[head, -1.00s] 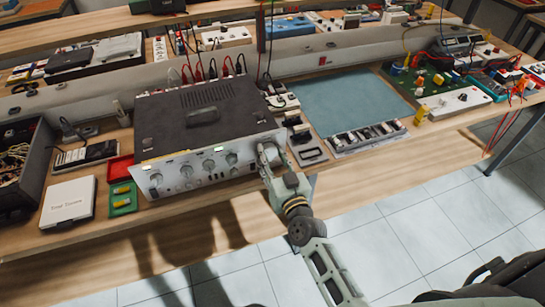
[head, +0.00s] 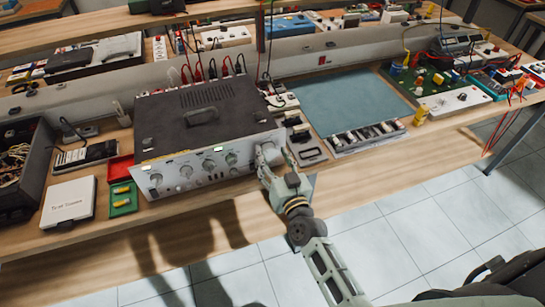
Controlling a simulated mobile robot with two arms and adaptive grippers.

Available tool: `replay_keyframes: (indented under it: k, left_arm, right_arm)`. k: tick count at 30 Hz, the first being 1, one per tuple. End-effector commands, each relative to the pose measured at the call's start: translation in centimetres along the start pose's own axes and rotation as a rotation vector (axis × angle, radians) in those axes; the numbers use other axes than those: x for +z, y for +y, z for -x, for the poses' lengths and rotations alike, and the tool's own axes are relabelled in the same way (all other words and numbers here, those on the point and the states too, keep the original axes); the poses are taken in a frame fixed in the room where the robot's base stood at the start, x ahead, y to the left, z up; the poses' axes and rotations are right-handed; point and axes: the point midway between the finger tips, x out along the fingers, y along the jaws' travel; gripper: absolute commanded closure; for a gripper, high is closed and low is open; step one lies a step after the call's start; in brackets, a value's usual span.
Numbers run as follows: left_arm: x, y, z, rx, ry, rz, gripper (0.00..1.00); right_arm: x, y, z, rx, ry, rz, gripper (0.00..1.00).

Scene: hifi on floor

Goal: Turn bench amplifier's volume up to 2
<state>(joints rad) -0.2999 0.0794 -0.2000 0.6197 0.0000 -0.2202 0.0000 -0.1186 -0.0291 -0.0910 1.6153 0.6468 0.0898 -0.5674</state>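The bench amplifier (head: 203,128) is a dark box with a silver front panel (head: 205,174) carrying several round knobs. It stands near the front edge of the wooden bench. My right gripper (head: 268,154) is at the right end of the front panel, at the large knob there. The gripper covers most of that knob, so its setting and the finger gap are hidden. I cannot tell whether the fingers grip it. My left gripper is not in view.
A white box (head: 68,203), a green tray (head: 123,197) and a red tray (head: 120,167) lie left of the amplifier. A blue-grey mat (head: 350,100) and a compartment tray (head: 367,137) lie to the right. Wires hang behind the amplifier.

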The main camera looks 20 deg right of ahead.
Motion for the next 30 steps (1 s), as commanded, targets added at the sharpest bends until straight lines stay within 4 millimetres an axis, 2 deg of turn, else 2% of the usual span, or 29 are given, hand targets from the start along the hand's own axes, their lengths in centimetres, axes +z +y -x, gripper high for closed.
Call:
replay_keyframes:
  k: [7, 11, 24, 30]
  left_arm:
    - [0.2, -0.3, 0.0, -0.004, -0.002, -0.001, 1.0]
    - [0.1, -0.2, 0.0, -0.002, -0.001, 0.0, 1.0]
    - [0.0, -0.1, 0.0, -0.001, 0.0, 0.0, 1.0]
    - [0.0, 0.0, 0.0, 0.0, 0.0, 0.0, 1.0]
  right_arm:
    - [-0.1, -0.1, 0.1, -0.001, 0.001, 0.0, 0.47]
    - [0.1, -0.1, 1.3, -0.001, -0.001, 0.0, 0.47]
    - [0.1, 0.0, 9.9, -0.001, -0.002, 0.001, 0.47]
    - [0.0, 0.0, 11.8, 0.0, 0.0, 0.001, 0.47]
